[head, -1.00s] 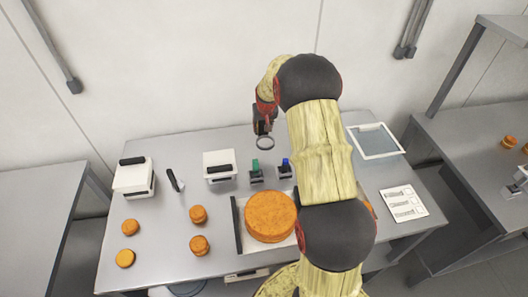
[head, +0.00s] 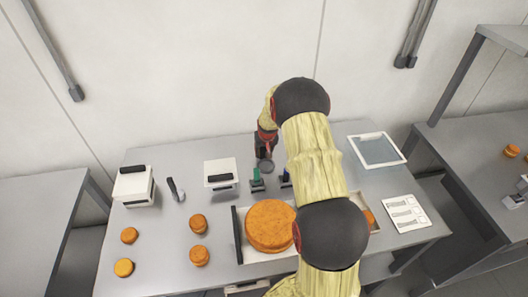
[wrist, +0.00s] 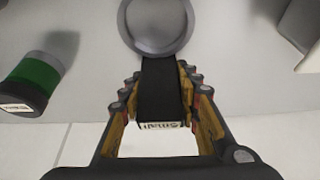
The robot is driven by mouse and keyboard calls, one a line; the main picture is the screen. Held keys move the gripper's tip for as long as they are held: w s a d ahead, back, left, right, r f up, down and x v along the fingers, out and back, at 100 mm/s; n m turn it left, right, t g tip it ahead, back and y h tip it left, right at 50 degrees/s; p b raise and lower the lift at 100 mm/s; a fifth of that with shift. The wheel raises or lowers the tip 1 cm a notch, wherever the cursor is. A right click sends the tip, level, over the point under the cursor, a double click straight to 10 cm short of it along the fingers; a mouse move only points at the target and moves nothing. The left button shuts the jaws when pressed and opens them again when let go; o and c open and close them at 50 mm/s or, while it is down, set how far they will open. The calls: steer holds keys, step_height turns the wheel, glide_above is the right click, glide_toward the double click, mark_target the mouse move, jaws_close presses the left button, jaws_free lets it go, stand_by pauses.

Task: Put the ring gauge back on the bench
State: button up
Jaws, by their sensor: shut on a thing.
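The ring gauge is a grey metal ring on a black handle (wrist: 160,95) with a small white label at its end. My gripper (wrist: 160,78) is shut on the handle, and the ring points away from my palm. In the head view the grey ring (head: 267,167) shows just below my gripper (head: 265,152), over the back middle of the grey bench (head: 150,255). The ring is close to the bench top; I cannot tell whether it touches. My arm covers part of the bench's right half.
A white box (head: 220,173) is to the left. A large orange round (head: 268,225) lies in a tray. Bench space behind the white box is clear.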

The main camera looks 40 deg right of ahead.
steer(key=o, duration=1.2)
steer(key=shift+f, duration=0.1)
steer(key=shift+r, duration=0.3)
steer(key=v, duration=1.2)
steer(key=s+a+r+n+t, duration=0.1)
steer(key=s+a+r, duration=0.5)
steer(key=a+r, duration=0.4)
steer(key=s+a+r+n, duration=0.2)
steer(key=s+a+r, duration=0.4)
steer(key=a+r, duration=0.35)
steer(key=s+a+r, duration=0.1)
steer(key=s+a, duration=0.2)
steer(key=s, duration=0.4)
steer(key=s+a+r+n+y, duration=0.1)
steer(key=s+a, duration=0.3)
steer(key=s, duration=0.2)
steer(key=s+a+r+n+y+p, duration=0.1)
steer(key=s+a, duration=0.2)
steer(key=s, duration=0.4)
steer(key=shift+s+a+r+t, duration=0.25)
steer(key=shift+s+r+t, duration=0.05)
steer(key=shift+s+r, duration=0.05)
